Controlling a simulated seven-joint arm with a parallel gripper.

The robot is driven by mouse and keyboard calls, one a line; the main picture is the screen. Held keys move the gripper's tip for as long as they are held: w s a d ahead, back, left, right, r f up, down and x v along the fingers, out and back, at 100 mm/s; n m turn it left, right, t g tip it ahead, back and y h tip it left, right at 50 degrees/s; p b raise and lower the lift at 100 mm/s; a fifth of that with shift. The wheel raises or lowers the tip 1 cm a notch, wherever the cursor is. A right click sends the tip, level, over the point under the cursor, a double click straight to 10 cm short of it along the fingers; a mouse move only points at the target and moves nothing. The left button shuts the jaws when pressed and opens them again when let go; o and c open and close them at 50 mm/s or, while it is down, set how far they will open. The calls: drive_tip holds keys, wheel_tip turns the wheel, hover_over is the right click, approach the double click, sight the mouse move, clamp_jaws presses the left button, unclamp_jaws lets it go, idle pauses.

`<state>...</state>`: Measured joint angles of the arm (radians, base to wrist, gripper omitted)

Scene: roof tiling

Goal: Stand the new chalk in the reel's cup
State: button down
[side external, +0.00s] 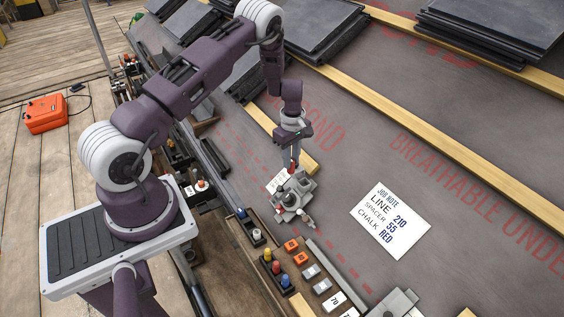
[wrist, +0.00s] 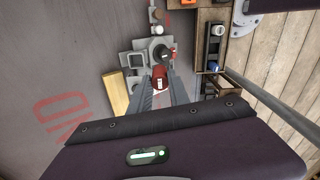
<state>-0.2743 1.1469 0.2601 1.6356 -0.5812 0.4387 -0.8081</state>
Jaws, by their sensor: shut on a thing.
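My gripper (side external: 293,168) points down just above the grey chalk reel (side external: 291,203), at the reel's far end. It is shut on a red chalk (side external: 293,163), which shows as a small red piece between the fingers. In the wrist view the red chalk (wrist: 158,84) sits between the two long fingers, close to the reel (wrist: 140,60). A dark round knob stands on the reel beside it. The reel's cup is not clearly visible, and I cannot tell whether the chalk touches it. The job note (side external: 394,221) reads line 210, spacer 55, chalk red.
A wooden tray (side external: 254,256) with coloured pieces and orange and grey blocks lies at the front. Yellow battens (side external: 465,181) cross the grey roof sheet. Slate stacks (side external: 320,30) lie behind. The sheet around the job note is clear.

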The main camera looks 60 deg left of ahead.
drive_tip(key=w, duration=0.6)
wheel_tip(320, 180, down, 9)
drive_tip(key=shift+s+f, duration=0.1)
drive_tip(key=shift+f, duration=0.85)
drive_tip(key=shift+f, duration=0.15)
idle(0.3)
drive_tip(key=c, duration=1.5)
unclamp_jaws()
drive_tip(key=shift+r, duration=1)
drive_tip(key=o, duration=0.6)
